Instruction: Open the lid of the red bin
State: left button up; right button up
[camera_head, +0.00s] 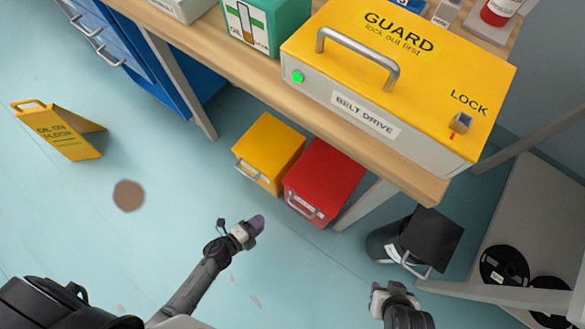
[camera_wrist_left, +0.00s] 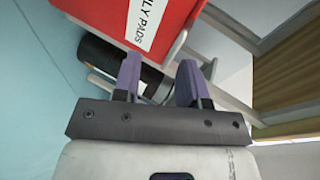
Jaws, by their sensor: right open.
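The red bin (camera_head: 332,177) sits on the floor under the workbench with its lid shut and a light handle (camera_head: 303,206) at its front edge. In the left wrist view the red bin (camera_wrist_left: 95,18) fills the top, with a white label reading "LY PADS". My left gripper (camera_head: 257,222) is above the floor in front and to the left of the bin, apart from it. Its purple fingers (camera_wrist_left: 159,75) are spread with nothing between them. My right gripper (camera_head: 379,290) is lower right of the bin, open, its fingertips hard to make out.
A yellow bin (camera_head: 268,148) stands directly left of the red one. A black bin (camera_head: 430,240) is to the right, near a shelf with dark reels (camera_head: 504,266). The workbench edge (camera_head: 250,80) overhangs the bins. A yellow floor sign (camera_head: 60,132) and a brown stain (camera_head: 129,195) lie left.

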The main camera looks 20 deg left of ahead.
aim_at(299, 209)
pick_arm(q)
jog(key=shift+w+d+r+m+h+b, duration=0.1)
jog(key=shift+w+d+m+h+b, duration=0.6)
jog(key=shift+w+d, duration=1.05)
jog(key=shift+w+d+f+m+h+b, duration=0.1)
jog(key=shift+w+d+m+h+b, duration=0.4)
jog(key=shift+w+d+b, duration=0.85)
jog(key=shift+w+d+r+m+h+b, duration=0.1)
jog(key=shift+w+d+m+h+b, duration=0.5)
jog(key=shift+w+d, duration=1.55)
jog(key=shift+s+d, duration=0.3)
jog(key=shift+s, duration=0.05)
jog(key=shift+c, duration=0.4)
grip_shut()
